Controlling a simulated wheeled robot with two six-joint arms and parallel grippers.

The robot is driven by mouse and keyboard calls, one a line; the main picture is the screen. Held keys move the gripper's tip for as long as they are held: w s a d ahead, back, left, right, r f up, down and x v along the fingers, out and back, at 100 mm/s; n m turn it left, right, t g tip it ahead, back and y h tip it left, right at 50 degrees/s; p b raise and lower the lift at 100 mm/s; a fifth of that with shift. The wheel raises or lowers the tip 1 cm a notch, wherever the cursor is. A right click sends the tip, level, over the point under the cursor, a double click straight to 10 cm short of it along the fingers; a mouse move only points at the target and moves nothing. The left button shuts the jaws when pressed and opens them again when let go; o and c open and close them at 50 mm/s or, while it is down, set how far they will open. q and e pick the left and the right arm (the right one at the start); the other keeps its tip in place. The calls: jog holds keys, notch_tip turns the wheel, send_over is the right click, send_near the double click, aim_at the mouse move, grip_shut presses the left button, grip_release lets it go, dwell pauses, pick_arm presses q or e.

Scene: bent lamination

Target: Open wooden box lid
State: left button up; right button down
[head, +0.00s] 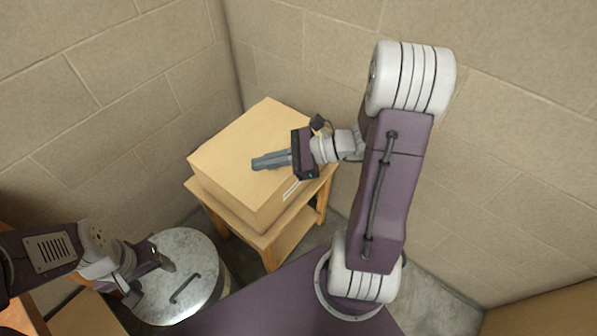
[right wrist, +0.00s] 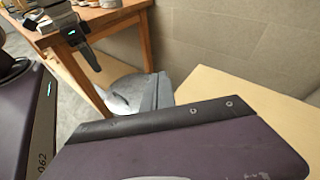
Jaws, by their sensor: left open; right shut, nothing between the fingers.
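The wooden box (head: 232,150) is light tan and sits in the corner with its flat lid down, as far as I can see. My right gripper (head: 256,163) is shut and empty, its fingers over the middle of the lid, pointing left. I cannot tell if they touch the lid. A pale slot-like mark (head: 291,188) shows on the box's front right face. In the right wrist view the tan box top (right wrist: 250,105) lies at the right, beside the grey fingers (right wrist: 157,92). My left gripper (head: 152,277) is open and empty, far from the box at the lower left.
The box rests on a small wooden table (head: 275,244). A round metal drum lid (head: 190,250) with a dark handle lies below my left gripper. Block walls (head: 130,100) close in behind and left of the box. A wooden bench (right wrist: 130,20) shows in the right wrist view.

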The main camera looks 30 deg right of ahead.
jog(key=w+d+f+m+t+h+b, duration=0.1)
jog(key=d+f+m+t+h+b, duration=0.3)
jog(key=d+f, duration=0.45)
jog(key=d+f+m+t+h+b, duration=0.2)
jog(key=d+f+m+t+b, duration=0.3)
jog(key=d, duration=0.6)
pick_arm(q)
notch_tip(320, 180, down, 17)
jog(key=b, duration=0.3)
jog(key=shift+b, duration=0.3)
pick_arm(e)
jog(key=shift+m+g, duration=0.3)
jog(key=x, duration=0.3)
jog(key=f+x, duration=0.1)
jog(key=x, duration=0.6)
jog(key=shift+w+f, duration=0.2)
pick_arm(q)
jog(key=shift+r, duration=0.1)
pick_arm(e)
jog(key=shift+r, duration=0.1)
